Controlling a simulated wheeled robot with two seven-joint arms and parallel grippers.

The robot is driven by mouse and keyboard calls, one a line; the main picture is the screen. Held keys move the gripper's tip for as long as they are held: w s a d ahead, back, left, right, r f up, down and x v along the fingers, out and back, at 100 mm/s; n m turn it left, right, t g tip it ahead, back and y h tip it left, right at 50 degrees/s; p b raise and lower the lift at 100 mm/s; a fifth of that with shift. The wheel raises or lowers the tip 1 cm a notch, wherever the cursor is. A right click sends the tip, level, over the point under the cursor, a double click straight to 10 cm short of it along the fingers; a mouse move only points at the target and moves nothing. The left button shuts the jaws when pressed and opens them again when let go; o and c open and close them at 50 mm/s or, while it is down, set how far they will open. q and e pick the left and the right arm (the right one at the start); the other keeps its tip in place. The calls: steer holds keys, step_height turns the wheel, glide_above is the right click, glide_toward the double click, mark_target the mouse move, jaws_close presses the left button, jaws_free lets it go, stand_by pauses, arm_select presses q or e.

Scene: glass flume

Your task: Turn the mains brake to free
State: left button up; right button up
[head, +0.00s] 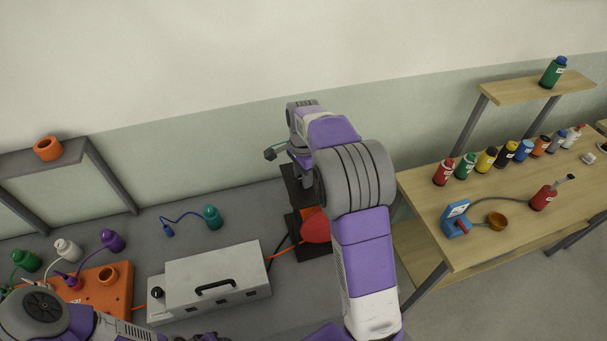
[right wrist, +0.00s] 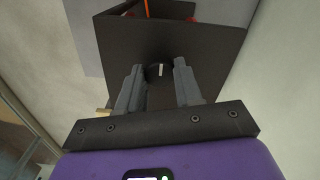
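The mains brake appears to be the small black round knob (right wrist: 158,71) with a white mark, on a dark box (right wrist: 170,38) in the right wrist view. The white mark runs up and down in that picture. My right gripper (right wrist: 159,68) is open, one finger on each side of the knob, with no clear contact visible. In the head view my right gripper (head: 303,174) points down at the dark box by the wall, and my arm hides the knob. No label can be read. Of my left arm, dark parts show at the bottom edge; its fingers cannot be made out.
A red rounded part (head: 316,229) sits on a dark base near my right arm. A grey box with a black handle (head: 210,283) and an orange block (head: 103,290) stand left. The wooden table (head: 432,222) at right holds several bottles and a blue device (head: 456,219).

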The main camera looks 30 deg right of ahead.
steer(key=shift+c, duration=1.3)
steer(key=n+p, duration=0.1)
steer(key=n, duration=0.2)
steer(key=n+p, duration=0.1)
steer(key=n, duration=0.3)
steer(key=shift+n, duration=0.3)
steer(key=n, duration=1)
steer(key=shift+p, duration=0.35)
steer(key=shift+n, duration=0.3)
